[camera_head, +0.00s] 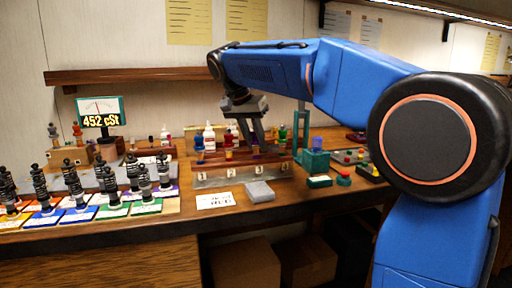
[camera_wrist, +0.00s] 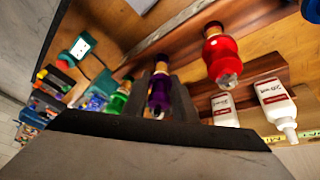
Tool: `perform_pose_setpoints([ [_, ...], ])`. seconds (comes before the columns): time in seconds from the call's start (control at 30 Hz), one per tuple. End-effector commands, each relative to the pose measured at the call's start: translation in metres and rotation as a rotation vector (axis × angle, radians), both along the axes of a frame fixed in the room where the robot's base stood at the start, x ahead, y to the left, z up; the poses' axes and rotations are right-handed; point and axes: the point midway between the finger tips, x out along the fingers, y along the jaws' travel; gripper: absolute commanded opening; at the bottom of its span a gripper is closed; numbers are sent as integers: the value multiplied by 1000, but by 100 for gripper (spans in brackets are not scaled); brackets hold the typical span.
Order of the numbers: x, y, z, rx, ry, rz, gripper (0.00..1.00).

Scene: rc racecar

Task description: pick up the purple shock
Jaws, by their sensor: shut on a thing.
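My gripper (camera_head: 257,146) reaches down over the wooden rack on the bench in the head view and is shut on the purple shock. The fingers hide most of the shock in the head view. I cannot tell whether it is clear of the rack. A red shock (camera_wrist: 221,55) and a green shock (camera_wrist: 117,98) stand on either side of it in the wrist view.
White bottles (camera_wrist: 272,98) stand close to my gripper. A blue shock (camera_head: 199,146) is left of it, and a teal press (camera_head: 315,160) is right. A grey block (camera_head: 259,192) lies in front. Several black shocks stand on coloured cards at left, near the viscosity display (camera_head: 97,112).

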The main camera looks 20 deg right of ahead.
Motion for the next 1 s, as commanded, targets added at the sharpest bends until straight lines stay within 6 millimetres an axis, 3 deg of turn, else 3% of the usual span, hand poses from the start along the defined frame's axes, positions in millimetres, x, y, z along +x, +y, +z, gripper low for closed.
perform_pose_setpoints([
  [0.17, 1, 0, 5, 0, -2, 0, 2],
  [0.83, 12, -1, 71, 0, -2, 0, 2],
  [1.0, -4, -1, 70, 0, -1, 1, 2],
])
